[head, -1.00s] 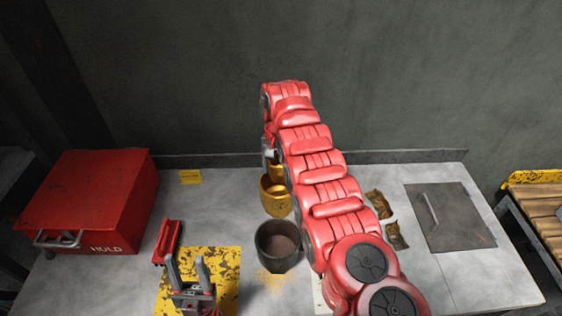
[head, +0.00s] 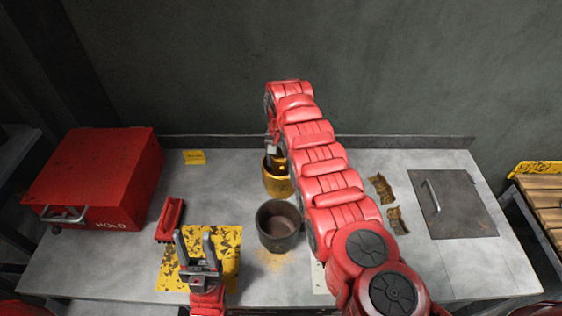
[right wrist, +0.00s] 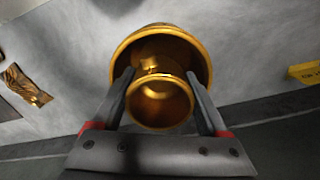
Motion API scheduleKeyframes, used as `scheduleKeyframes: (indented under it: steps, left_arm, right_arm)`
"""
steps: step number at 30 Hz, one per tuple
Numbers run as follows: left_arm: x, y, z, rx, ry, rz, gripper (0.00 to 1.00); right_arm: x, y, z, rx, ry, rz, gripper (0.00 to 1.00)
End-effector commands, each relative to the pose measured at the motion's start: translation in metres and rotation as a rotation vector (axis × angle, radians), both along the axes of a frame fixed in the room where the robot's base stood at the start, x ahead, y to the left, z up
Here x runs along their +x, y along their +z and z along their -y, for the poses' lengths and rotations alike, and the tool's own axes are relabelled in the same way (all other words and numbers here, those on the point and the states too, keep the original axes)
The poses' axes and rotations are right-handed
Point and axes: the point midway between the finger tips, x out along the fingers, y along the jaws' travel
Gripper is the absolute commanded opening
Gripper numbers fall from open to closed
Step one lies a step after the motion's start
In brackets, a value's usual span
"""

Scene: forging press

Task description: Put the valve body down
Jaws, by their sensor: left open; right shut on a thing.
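The brass valve body (right wrist: 160,108) is between the fingers of my right gripper (right wrist: 160,76), which is shut on it. In the right wrist view, a round golden cup (right wrist: 125,48) lies just beyond the valve body, around its far end. In the head view, the golden cup (head: 278,187) stands on the bench, and the valve body is low at its mouth, partly hidden by my right arm. I cannot tell whether it touches the cup's bottom. My left gripper (head: 195,240) is open and empty above the yellow-black mat (head: 225,238).
A dark round pot (head: 279,225) stands in front of the golden cup. A red box (head: 95,175) and a small red-handled item (head: 170,220) are at left. Crumpled brown pieces (head: 382,189) and a grey hatch (head: 455,205) are at right.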

Motion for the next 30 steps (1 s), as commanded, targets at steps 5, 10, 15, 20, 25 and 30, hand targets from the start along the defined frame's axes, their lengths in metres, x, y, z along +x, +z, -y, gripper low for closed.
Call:
scheduleKeyframes:
  steps: [5, 10, 15, 20, 25, 30]
  left_arm:
    - [0.0, 0.001, 0.0, 0.0, 0.0, 0.0, 0.5]
    - [0.0, 0.001, 0.0, 0.0, 0.0, 0.0, 0.5]
    - [0.0, 0.003, 0.0, 0.0, 0.0, 0.0, 0.5]
    - [0.0, 0.015, 0.0, 0.0, 0.0, 0.0, 0.5]
    - [0.0, 0.028, 0.0, 0.0, 0.0, 0.0, 0.5]
    - [0.0, 0.022, 0.0, 0.0, 0.0, 0.0, 0.5]
  right_arm:
    - [0.0, 0.001, 0.0, 0.001, 0.001, 0.001, 0.9]
    - [0.0, 0.001, 0.0, 0.001, 0.001, 0.001, 0.9]
    - [0.0, 0.003, 0.0, 0.001, 0.001, 0.001, 0.9]
    - [0.0, 0.017, -0.001, 0.001, 0.001, 0.001, 0.9]
    - [0.002, 0.047, -0.001, 0.002, 0.001, 0.006, 0.9]
    - [0.002, 0.083, -0.001, 0.002, 0.001, 0.007, 0.9]
